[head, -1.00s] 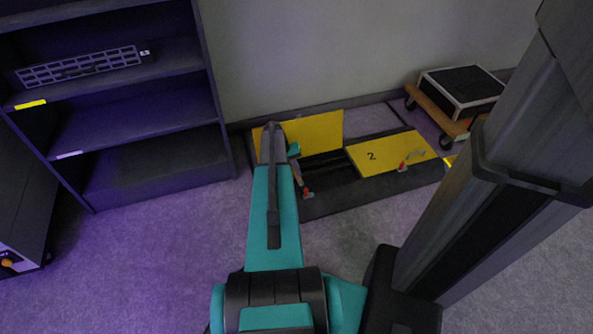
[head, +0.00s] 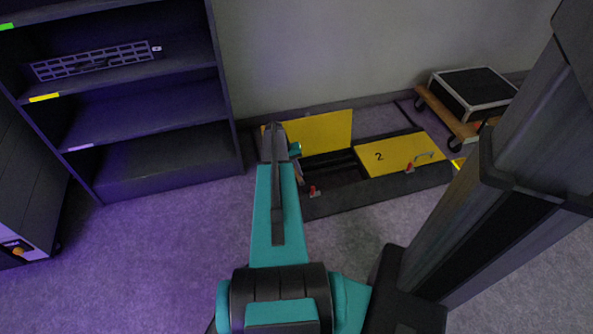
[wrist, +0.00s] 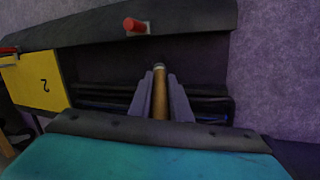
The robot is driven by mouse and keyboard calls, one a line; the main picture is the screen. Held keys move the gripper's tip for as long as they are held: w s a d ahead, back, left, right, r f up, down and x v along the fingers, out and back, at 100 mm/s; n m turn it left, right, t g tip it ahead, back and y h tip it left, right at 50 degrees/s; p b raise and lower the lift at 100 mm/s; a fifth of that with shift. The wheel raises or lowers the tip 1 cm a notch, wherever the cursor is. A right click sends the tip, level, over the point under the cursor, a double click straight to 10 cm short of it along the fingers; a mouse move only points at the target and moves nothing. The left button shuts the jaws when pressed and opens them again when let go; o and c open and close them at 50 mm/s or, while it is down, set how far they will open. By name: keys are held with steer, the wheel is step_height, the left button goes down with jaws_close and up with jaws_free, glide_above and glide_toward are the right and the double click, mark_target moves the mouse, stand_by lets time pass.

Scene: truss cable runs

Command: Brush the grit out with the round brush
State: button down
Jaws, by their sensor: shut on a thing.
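In the wrist view my gripper (wrist: 165,98) is shut on the wooden handle of the round brush (wrist: 160,94). The handle has a metal collar at its far end and points down into the open channel (wrist: 205,77) of a dark cable ramp. The bristles cannot be made out, nor whether they touch the channel floor. No grit can be told apart in the dark channel. In the head view the channel (head: 343,168) shows beside my arm, with its yellow lid (head: 325,133) standing open behind it. My arm hides the channel's left part there.
A yellow lid marked 2 (head: 395,156) lies shut on the right. Red latches (head: 314,191) sit along the front edge. Black cables (wrist: 100,97) run along the channel. A dark shelf (head: 150,165) stands left, a wheeled dolly (head: 462,132) right. The carpet in front is free.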

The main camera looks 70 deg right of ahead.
steer(key=shift+s+d+p, duration=0.55)
steer(key=shift+s+d, duration=0.6)
steer(key=shift+s, duration=0.25)
steer(key=shift+s+d+p, duration=0.45)
steer(key=shift+s+d, duration=0.75)
steer(key=shift+s, duration=0.2)
steer(key=shift+s+d+p, duration=0.55)
steer(key=shift+s+d, duration=0.6)
steer(key=shift+s, duration=0.3)
steer(key=shift+w+a+p, duration=0.45)
steer(key=shift+w+a, duration=0.75)
steer(key=shift+w, duration=0.25)
steer(key=shift+w+a, duration=0.1)
